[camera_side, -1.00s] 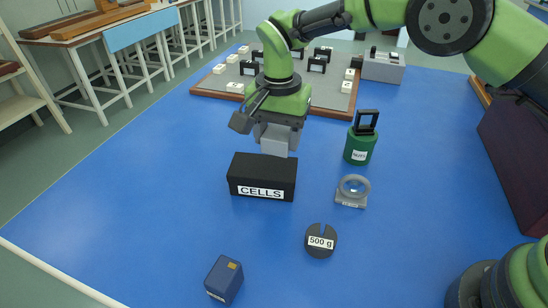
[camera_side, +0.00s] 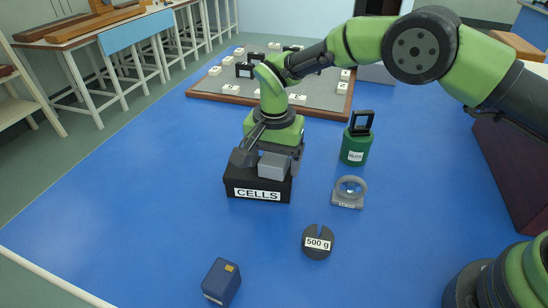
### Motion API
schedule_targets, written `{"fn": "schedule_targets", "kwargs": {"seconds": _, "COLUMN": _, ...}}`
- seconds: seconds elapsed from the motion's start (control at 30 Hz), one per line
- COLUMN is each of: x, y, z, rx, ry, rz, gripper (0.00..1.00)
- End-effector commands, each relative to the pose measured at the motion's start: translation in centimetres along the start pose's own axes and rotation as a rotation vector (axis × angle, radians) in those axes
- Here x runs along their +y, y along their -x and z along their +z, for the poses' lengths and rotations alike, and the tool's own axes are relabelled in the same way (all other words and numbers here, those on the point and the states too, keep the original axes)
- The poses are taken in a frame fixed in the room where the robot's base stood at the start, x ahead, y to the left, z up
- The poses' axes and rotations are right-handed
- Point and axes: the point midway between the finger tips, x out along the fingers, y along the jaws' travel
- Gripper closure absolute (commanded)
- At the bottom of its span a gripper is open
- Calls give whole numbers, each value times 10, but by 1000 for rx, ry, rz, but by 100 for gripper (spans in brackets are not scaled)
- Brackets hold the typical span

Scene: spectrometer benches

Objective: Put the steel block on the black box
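The steel block (camera_side: 273,167) is a plain grey block at my gripper (camera_side: 279,160), over the top of the black box (camera_side: 257,190). My gripper points down and appears shut on the block, with a dark finger at its right side; the other finger is mostly hidden. The black box lies on the blue table with a white CELLS label on its front. The block overlaps the box's top in this view; I cannot tell whether it touches it.
A green weight (camera_side: 356,145) with a black handle and a grey ring mount (camera_side: 348,191) stand to the right. A slotted 500 g weight (camera_side: 317,242) and a blue box (camera_side: 221,282) lie in front. A grey board (camera_side: 320,100) with small parts is behind. The table's left is clear.

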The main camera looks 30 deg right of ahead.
Motion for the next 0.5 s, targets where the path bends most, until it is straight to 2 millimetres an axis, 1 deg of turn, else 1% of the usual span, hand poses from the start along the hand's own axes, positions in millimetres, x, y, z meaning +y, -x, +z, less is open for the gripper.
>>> {"fn": "schedule_targets", "kwargs": {"seconds": 0.17, "x": 0, "y": 1, "z": 0, "rx": 0, "ry": 0, "rz": 0, "gripper": 22}}
{"fn": "schedule_targets", "kwargs": {"seconds": 0.27, "x": 0, "y": 6, "z": 0, "rx": 1, "ry": 0, "rz": -2, "gripper": 22}}
{"fn": "schedule_targets", "kwargs": {"seconds": 0.37, "x": -1, "y": 20, "z": 0, "rx": 2, "ry": -1, "rz": -3, "gripper": 22}}
{"fn": "schedule_targets", "kwargs": {"seconds": 0.5, "x": -1, "y": 50, "z": 0, "rx": 3, "ry": 0, "rz": -6, "gripper": 22}}
